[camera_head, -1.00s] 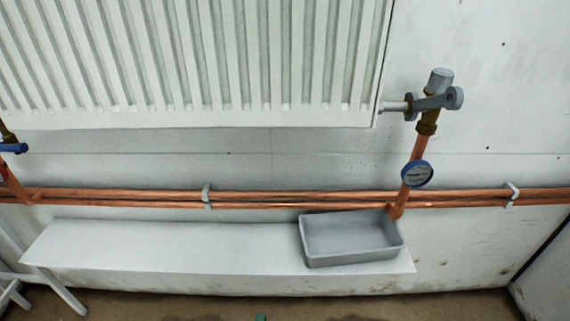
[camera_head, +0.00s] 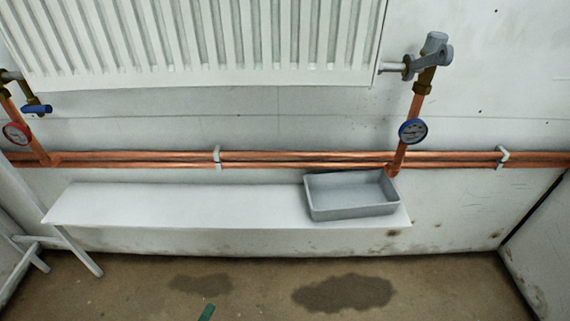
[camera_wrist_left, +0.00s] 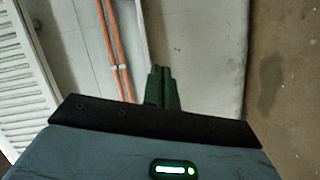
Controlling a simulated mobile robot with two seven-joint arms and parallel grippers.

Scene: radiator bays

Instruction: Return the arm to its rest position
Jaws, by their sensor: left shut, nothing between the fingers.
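My left gripper (camera_head: 206,312) barely shows at the bottom edge of the head view as a green fingertip low over the floor. In the left wrist view its two dark green fingers (camera_wrist_left: 158,86) are shut together with nothing between them. They are clear of the radiator, pipes and tray in the head view. Most of the left arm is out of view. My right gripper is not in view.
A white radiator (camera_head: 200,45) hangs above copper pipes (camera_head: 290,160). A grey valve (camera_head: 430,60) and blue gauge (camera_head: 413,131) stand right. A grey tray (camera_head: 350,197) sits on a white ledge (camera_head: 180,205). The floor (camera_head: 250,290) has dark patches.

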